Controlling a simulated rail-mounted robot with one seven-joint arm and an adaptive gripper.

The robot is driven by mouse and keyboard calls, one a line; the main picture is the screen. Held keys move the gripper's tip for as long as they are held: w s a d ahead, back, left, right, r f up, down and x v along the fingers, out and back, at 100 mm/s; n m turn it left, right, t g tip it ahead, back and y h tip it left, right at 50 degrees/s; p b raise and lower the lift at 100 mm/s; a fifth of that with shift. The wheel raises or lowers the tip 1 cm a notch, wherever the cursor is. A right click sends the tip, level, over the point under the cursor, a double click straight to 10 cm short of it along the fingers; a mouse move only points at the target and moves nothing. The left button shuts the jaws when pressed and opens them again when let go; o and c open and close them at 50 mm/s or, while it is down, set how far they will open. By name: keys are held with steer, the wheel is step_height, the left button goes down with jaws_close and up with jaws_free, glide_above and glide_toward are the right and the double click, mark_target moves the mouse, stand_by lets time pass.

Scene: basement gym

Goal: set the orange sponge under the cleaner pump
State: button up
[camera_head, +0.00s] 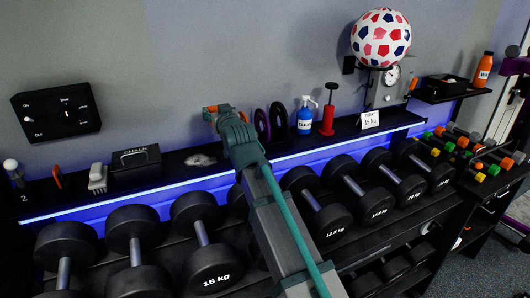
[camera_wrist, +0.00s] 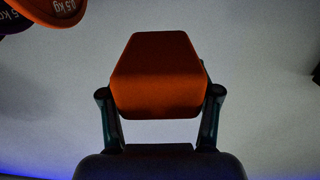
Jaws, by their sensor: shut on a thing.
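The orange sponge (camera_wrist: 160,75) fills the middle of the wrist view, pinched between the two fingers of my gripper (camera_wrist: 160,97). In the head view my gripper (camera_head: 222,115) is above the back shelf, left of the small weight discs, and mostly hides the sponge; only orange bits show there. The cleaner pump (camera_head: 305,118) is a blue bottle with a white pump head, upright on the shelf to the right of my gripper, beyond the discs. The sponge is apart from the bottle.
Upright discs (camera_head: 262,125) stand between my gripper and the bottle. Dumbbells (camera_head: 200,245) fill the rack in front.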

steer(key=shift+s+a+y, duration=0.1)
steer(key=shift+a+y, duration=0.2)
steer(key=shift+a, duration=0.95)
steer(key=p, duration=0.2)
glide_above(211, 156)
steer(key=v, duration=0.4)
step_height(211, 156, down, 13)
steer(key=shift+d+f, duration=0.1)
steer(key=shift+f, duration=0.1)
steer(key=p+x, duration=0.1)
steer(key=x, duration=0.3)
steer(key=shift+w+a+r, duration=0.15)
steer(key=shift+w+a, duration=0.1)
steer(key=shift+w, duration=0.1)
steer(key=shift+s+d+f+p, duration=0.2)
steer(key=shift+s+f+p, duration=0.1)
steer(key=shift+f, duration=0.45)
steer(key=shift+f, duration=0.15)
steer(key=o, duration=1)
steer(key=shift+c, duration=0.2)
